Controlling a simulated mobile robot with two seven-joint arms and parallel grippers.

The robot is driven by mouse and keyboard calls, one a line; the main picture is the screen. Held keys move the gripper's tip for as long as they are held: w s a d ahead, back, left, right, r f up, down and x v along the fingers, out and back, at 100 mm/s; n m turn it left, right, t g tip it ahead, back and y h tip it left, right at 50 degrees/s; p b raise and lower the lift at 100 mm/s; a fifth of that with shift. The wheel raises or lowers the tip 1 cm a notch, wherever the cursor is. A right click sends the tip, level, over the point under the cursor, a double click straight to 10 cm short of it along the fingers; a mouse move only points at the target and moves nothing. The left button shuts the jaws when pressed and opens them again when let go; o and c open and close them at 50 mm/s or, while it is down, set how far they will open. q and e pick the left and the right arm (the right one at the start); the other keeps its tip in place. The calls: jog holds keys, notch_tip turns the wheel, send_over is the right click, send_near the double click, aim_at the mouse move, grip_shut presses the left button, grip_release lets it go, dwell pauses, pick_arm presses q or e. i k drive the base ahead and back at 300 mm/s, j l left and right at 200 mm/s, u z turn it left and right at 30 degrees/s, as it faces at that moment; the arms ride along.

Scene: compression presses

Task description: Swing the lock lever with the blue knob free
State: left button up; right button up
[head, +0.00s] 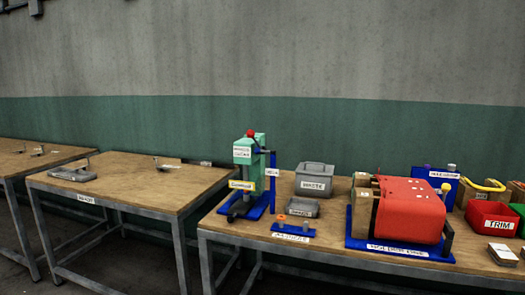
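A teal press (243,152) with a red knob (249,133) on top stands on a blue base near the left end of the right-hand table. A small dark blue part (257,150) sits at the right side of its head, beside a tall blue post (273,182). It is too small to tell whether this is the lock lever's knob or how the lever is turned. Another small blue knob-like tip (427,167) shows above a blue panel (436,181) at the back right. Neither of my grippers is in view.
A grey waste bin (314,182) and a small grey tray (302,207) stand right of the press. A red cover (410,208) on a blue base and a red trim bin (491,218) stand farther right. The left table (125,190) is mostly clear; a gap separates the tables.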

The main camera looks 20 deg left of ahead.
aim_at(257, 151)
jog(key=u, duration=1.7)
jog(key=i+l, duration=0.2)
jog(key=i, duration=0.35)
jog(key=i+l, duration=0.15)
jog(key=i, duration=0.4)
